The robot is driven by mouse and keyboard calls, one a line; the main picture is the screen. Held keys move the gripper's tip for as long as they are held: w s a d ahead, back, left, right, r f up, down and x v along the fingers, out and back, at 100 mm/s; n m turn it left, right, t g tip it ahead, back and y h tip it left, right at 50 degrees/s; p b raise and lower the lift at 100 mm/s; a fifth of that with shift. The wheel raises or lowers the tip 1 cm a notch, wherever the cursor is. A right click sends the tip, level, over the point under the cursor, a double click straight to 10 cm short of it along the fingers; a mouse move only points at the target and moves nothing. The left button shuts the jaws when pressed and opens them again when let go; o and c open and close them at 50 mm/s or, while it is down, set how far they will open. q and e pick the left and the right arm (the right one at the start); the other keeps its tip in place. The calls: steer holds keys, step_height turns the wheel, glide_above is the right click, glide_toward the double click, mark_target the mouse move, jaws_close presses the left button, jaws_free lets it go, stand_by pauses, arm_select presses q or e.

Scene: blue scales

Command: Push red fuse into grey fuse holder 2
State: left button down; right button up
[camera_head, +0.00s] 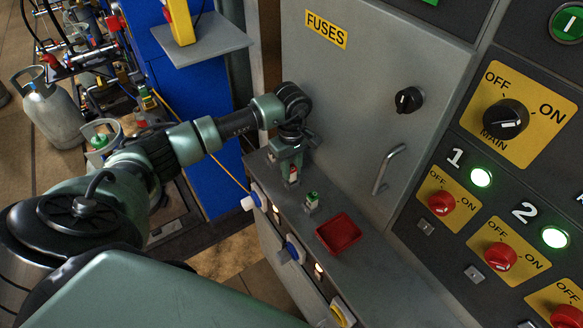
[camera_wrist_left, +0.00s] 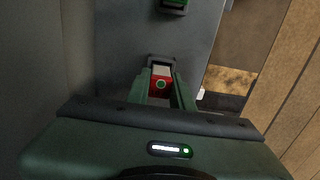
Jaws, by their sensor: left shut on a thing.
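My left gripper (camera_head: 291,176) points down over the dark ledge below the grey cabinet. It is shut on the red fuse (camera_head: 293,173), which also shows between the fingers in the left wrist view (camera_wrist_left: 161,83). A grey fuse holder (camera_wrist_left: 160,61) shows right at the fuse; I cannot tell how deep the fuse sits in it. A green fuse (camera_head: 313,198) stands in another grey holder (camera_head: 311,208) to the right. No holder number is readable. My right gripper is not in view.
A red tray (camera_head: 339,233) lies on the ledge right of the green fuse. The cabinet door (camera_head: 345,120) with its handle (camera_head: 388,169) rises behind. A panel with red knobs (camera_head: 441,203) stands at right. Plugs (camera_head: 252,201) line the ledge's front.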

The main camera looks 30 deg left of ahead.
mark_target(292, 167)
arm_select(q)
steer(key=shift+b, duration=0.75)
stand_by(1.8)
steer(key=shift+f+b, duration=0.6)
steer(key=shift+f, duration=0.05)
steer(key=c, duration=1.1)
jaws_free()
steer(key=shift+c, duration=0.2)
step_height(292, 167, up, 8)
steer(key=shift+f+b, duration=0.1)
steer(key=shift+b, duration=0.7)
steer(key=shift+s, duration=0.1)
